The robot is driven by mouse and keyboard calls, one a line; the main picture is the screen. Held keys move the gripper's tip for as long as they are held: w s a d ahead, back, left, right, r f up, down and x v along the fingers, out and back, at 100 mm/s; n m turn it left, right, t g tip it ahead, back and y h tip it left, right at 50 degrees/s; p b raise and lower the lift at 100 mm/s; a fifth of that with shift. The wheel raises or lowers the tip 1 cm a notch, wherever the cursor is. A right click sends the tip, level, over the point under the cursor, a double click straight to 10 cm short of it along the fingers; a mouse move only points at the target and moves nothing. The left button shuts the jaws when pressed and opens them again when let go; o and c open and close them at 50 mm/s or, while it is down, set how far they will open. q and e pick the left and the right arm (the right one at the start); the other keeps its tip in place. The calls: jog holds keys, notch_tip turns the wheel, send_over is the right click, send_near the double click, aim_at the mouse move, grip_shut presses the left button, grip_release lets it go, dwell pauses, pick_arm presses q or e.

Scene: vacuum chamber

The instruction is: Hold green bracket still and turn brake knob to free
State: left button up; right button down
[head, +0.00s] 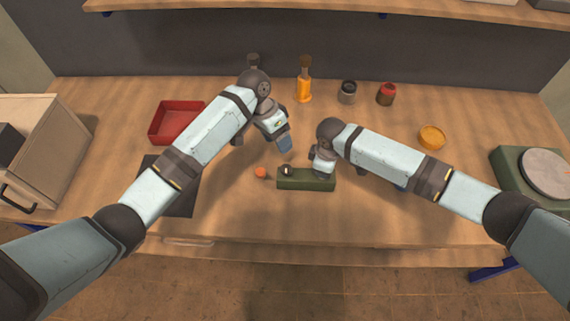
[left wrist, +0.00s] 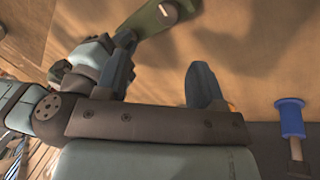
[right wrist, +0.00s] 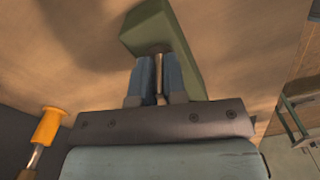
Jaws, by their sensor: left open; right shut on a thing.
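The green bracket (head: 305,184) is a long block lying on the workbench in front of me. A small round knob (head: 287,169) sits on top near its left end; the left wrist view also shows the knob (left wrist: 168,12). My right gripper (head: 321,173) is at the bracket's right part. In the right wrist view its fingers are closed on a narrow upright part of the bracket (right wrist: 165,28). My left gripper (head: 285,147) is open and empty, behind and above the bracket's left end. In the left wrist view its fingers are wide apart, with bare bench between them.
A small orange piece (head: 260,172) lies left of the bracket. A red tray (head: 160,134) and a dark mat (head: 182,203) are to the left. An orange-handled tool (head: 304,90), a grey jar (head: 348,93) and a red jar (head: 386,95) stand behind. The bench front is clear.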

aim_at(286, 168)
pick_arm(q)
jog(key=f+m, duration=0.3)
jog(key=m, duration=0.2)
jog(key=s+d+f+m+g, duration=0.1)
jog(key=f+m, duration=0.2)
jog(key=m, duration=0.3)
jog(key=d+f+m, duration=0.1)
jog(key=f+m, duration=0.3)
jog(key=m, duration=0.2)
jog(key=shift+s+y, duration=0.25)
jog(key=shift+y, duration=0.05)
jog(key=c, duration=0.9)
